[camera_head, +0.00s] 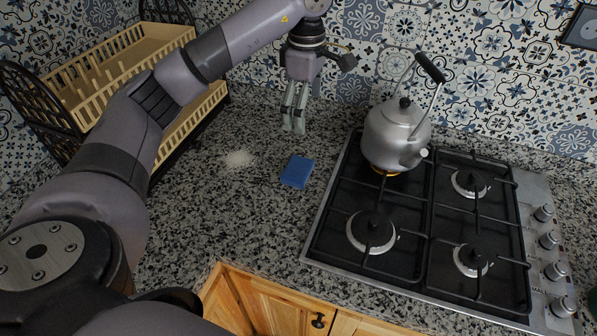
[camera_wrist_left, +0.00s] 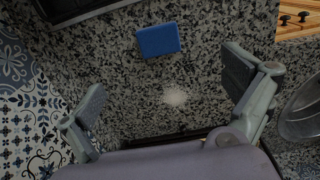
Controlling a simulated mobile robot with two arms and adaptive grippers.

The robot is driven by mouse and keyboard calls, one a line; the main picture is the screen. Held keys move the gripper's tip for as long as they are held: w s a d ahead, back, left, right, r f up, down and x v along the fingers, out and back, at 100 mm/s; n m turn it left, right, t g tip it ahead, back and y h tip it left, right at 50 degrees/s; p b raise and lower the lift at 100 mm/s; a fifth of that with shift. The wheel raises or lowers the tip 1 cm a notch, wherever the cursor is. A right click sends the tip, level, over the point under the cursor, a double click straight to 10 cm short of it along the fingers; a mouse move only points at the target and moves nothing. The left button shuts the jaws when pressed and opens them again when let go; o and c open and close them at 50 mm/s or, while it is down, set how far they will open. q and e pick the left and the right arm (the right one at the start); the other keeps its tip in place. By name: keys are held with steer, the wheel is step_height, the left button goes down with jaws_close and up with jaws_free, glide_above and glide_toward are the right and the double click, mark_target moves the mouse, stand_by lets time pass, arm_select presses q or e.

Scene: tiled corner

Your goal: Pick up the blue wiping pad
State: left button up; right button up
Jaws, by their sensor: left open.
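The blue wiping pad (camera_head: 297,171) lies flat on the speckled granite counter, left of the stove. It also shows in the left wrist view (camera_wrist_left: 158,40), near the top middle. My left gripper (camera_head: 293,124) is open and empty, with its fingers pointing down. In the head view it appears above and behind the pad, apart from it. In the left wrist view its two fingers (camera_wrist_left: 164,84) are spread wide, and the pad lies beyond them toward the top. My right gripper is in neither view.
A gas stove (camera_head: 365,205) with a silver kettle (camera_head: 396,137) stands right of the pad. A wooden dish rack (camera_head: 110,62) stands at the back left. A pale powdery patch (camera_head: 239,159) lies left of the pad. The counter (camera_head: 215,215) around the pad is otherwise clear.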

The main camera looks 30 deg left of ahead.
arm_select(q)
step_height(320, 180, down, 3)
steer(key=w, duration=0.1)
steer(key=p, duration=0.2)
glide_above(301, 169)
steer(key=f, duration=1)
steer(key=shift+w+d+f, duration=0.25)
steer(key=shift+w+f, duration=0.05)
steer(key=shift+f, duration=0.1)
steer(key=shift+s+f+p, duration=0.1)
steer(key=shift+f+p, duration=0.1)
steer(key=shift+p, duration=0.2)
steer(key=f, duration=0.1)
steer(key=f+p, duration=0.1)
steer(key=f, duration=0.1)
steer(key=shift+s+a+f+p, duration=0.2)
steer(key=shift+a+f+p, duration=0.05)
steer(key=shift+f+p, duration=0.15)
steer(key=shift+f, duration=0.3)
steer(key=shift+w+f, duration=0.1)
steer(key=shift+f, duration=0.1)
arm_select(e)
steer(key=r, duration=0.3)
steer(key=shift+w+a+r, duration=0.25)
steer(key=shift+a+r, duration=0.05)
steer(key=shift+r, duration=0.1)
arm_select(q)
steer(key=shift+c, duration=0.5)
